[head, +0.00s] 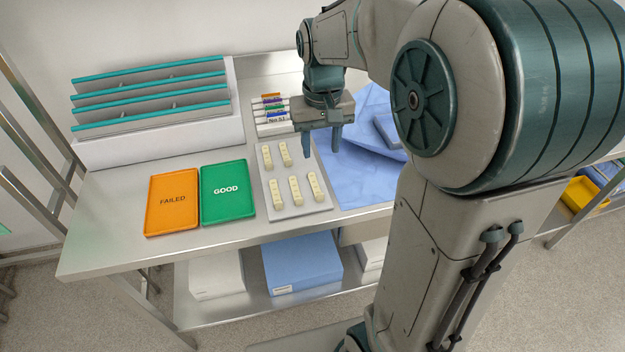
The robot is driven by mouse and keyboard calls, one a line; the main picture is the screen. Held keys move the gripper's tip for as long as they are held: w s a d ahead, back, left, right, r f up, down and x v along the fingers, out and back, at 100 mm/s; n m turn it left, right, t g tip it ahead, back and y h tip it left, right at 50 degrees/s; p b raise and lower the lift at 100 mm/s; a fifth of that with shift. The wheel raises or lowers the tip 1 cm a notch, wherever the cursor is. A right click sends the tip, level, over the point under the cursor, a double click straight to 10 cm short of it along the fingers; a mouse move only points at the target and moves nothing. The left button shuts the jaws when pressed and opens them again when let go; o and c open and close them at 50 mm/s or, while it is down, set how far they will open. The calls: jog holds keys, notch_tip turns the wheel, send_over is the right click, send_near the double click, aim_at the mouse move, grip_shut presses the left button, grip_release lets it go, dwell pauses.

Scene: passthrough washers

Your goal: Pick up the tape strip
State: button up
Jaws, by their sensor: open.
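My gripper (321,150) is open and empty, pointing down over the table between the pale tray and the blue cloth. I cannot clearly make out a tape strip. Several small cream pieces, among them one at the front (295,190), lie on the pale tray (308,209) to the left of and below my gripper. A white holder with several coloured, labelled strips or pens (270,114) stands behind that tray, left of my gripper. My gripper body partly covers the holder's right side.
An orange FAILED tray (172,201) and a green GOOD tray (228,192) lie on the steel table (120,235) at left. A teal-edged rack (150,95) stands behind them. A blue cloth (355,180) lies at right, with boxes on the lower shelf.

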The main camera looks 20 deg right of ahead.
notch_tip(320, 180, down, 8)
jog(key=shift+f, duration=0.1)
jog(key=shift+s+f, duration=0.2)
jog(key=shift+f, duration=2.5)
grip_shut()
